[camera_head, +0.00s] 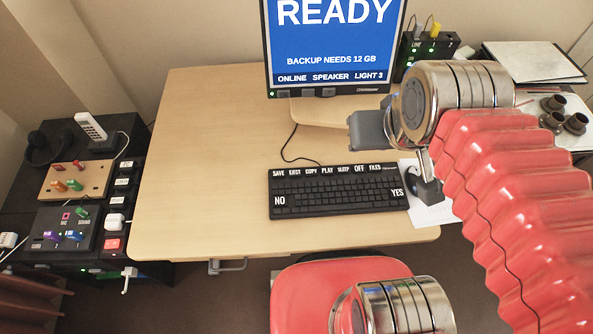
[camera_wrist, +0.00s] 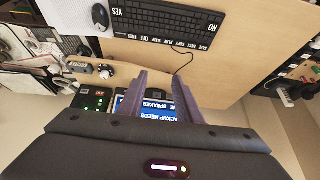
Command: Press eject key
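The black keyboard (camera_head: 340,201) lies on the wooden desk. Its top row of white-lettered keys reads SAVE, EJECT, COPY, PLAY, SLEEP, OFF, FILES. The eject key (camera_head: 295,174) is second from the left, beside SAVE. In the wrist view the keyboard appears upside down, with the eject key (camera_wrist: 191,47) near its right end. My gripper (camera_wrist: 160,74) is open and empty, its two fingers apart. The fingers appear below the keyboard in that picture, over the monitor side, and do not touch the keys. In the head view my arm stands to the right; the fingertips are not clear there.
A monitor (camera_head: 335,40) showing READY stands behind the keyboard. A dark mouse (camera_wrist: 100,17) lies beside the YES end. A black box with green lights (camera_head: 428,50) stands behind right. A red chair (camera_head: 300,290) is in front. The desk left of the keyboard is clear.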

